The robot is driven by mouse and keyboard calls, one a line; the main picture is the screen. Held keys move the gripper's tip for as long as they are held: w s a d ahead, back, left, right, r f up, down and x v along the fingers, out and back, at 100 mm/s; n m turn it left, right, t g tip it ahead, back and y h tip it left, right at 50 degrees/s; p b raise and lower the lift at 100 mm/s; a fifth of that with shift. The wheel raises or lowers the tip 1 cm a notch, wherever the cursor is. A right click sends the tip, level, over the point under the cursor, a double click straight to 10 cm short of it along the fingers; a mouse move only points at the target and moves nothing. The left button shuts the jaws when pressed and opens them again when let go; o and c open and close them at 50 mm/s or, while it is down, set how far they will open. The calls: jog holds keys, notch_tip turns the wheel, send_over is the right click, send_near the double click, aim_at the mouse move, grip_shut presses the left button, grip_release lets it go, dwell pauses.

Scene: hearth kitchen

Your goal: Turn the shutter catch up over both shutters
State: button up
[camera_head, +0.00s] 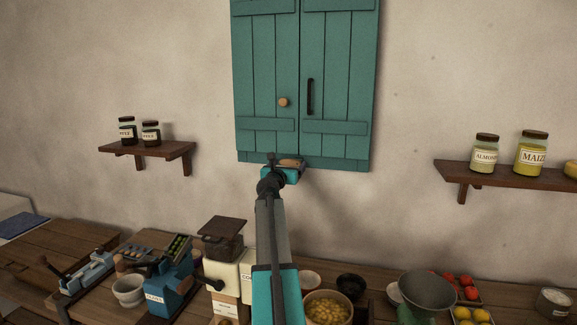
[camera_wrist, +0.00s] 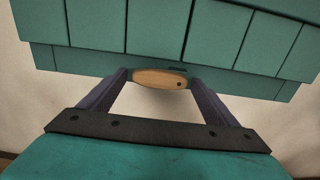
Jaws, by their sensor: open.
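The teal shutters hang on the wall as two leaves, left (camera_head: 266,80) and right (camera_head: 345,75), both closed with a thin seam between them. The left leaf has a round wooden knob (camera_head: 283,102), the right a dark vertical handle (camera_head: 310,96). The wooden catch (camera_head: 291,163) lies level at the bottom edge of the shutters; in the wrist view the catch (camera_wrist: 160,78) is a tan oval with a dark dot near its right end. My gripper (camera_head: 283,163) is at the catch, its open fingers (camera_wrist: 158,82) on either side of it. I cannot tell whether they touch it.
Wall shelves with jars stand at left (camera_head: 146,147) and right (camera_head: 510,174). Below, a wooden counter (camera_head: 85,235) holds a blue grinder (camera_head: 170,283), a bowl of yellow pieces (camera_head: 327,308), a grey bowl (camera_head: 428,291) and other items. The wall around the shutters is clear.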

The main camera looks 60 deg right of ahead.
jog(key=c, duration=1.5)
jog(key=shift+s, duration=0.1)
